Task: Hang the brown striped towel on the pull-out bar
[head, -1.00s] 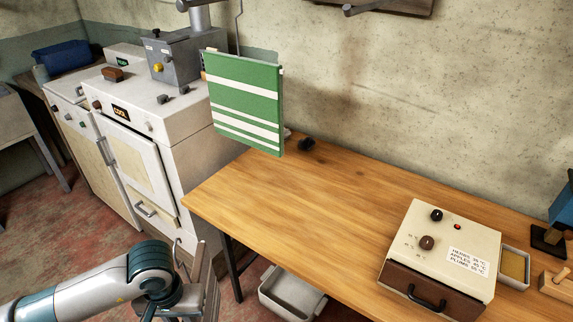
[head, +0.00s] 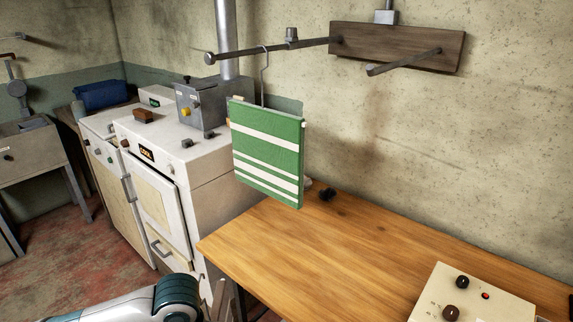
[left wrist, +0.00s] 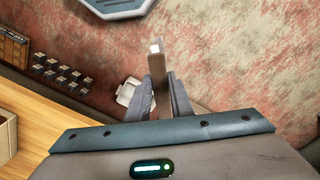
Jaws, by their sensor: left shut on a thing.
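My left gripper (left wrist: 161,84) is shut on a narrow brown piece with a pale tip (left wrist: 157,63) in the left wrist view. Whether this is the brown striped towel I cannot tell, since little of it shows. A wooden wall board (head: 395,48) carries two metal bars. The longer bar (head: 270,50) reaches left and has a wire hook on it; the shorter bar (head: 405,62) points forward. My right gripper is not in view.
A green towel with white stripes (head: 268,150) hangs from the longer bar above the wooden table (head: 330,250). A white stove (head: 180,150) stands left of the table. A cream control box (head: 470,300) sits at the table's right. The table's middle is clear.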

